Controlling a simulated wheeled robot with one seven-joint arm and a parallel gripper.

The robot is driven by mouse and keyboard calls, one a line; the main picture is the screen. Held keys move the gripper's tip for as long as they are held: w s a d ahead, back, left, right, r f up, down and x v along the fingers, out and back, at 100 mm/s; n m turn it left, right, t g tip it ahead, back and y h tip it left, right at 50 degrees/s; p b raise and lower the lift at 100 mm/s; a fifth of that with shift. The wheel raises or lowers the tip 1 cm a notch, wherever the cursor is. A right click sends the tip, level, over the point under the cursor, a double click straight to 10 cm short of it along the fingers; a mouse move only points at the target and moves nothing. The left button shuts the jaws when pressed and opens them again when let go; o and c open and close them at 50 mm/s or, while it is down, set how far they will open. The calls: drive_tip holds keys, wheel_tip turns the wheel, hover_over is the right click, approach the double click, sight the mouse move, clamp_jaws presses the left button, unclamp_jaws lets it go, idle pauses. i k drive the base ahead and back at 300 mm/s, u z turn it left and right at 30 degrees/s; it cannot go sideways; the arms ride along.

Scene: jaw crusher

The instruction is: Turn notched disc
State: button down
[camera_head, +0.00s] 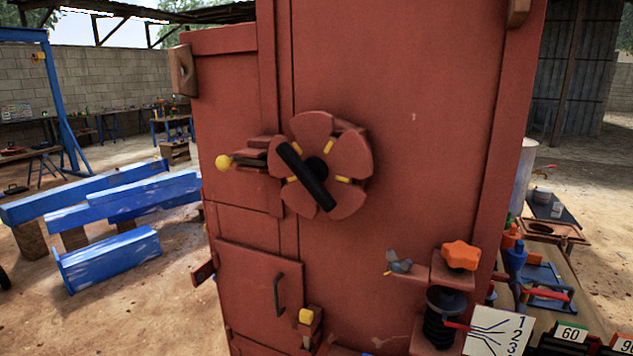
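The notched disc (349,157) is red and round, with several notches in its rim and small yellow marks at the notches. It is mounted on the tall red machine (408,130). A thick black bar (305,177) lies slantwise across the disc, from upper left to lower right, beside a dark hub (317,168). A red latch block with a yellow ball knob (223,162) sits at the disc's left side, and its tip points at the rim. I cannot tell whether it sits in a notch. My gripper is not in view.
Below are a small door with a dark handle (277,295) and a yellow knob (305,316). An orange star knob (461,255) and a grey bird-shaped piece (399,262) stick out at lower right. Blue beams (110,255) lie on the ground at left. The face around the disc is clear.

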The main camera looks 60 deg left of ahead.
sight(319, 169)
drive_tip(key=u, duration=0.55)
drive_tip(key=i, duration=0.85)
drive_tip(key=u, duration=0.6)
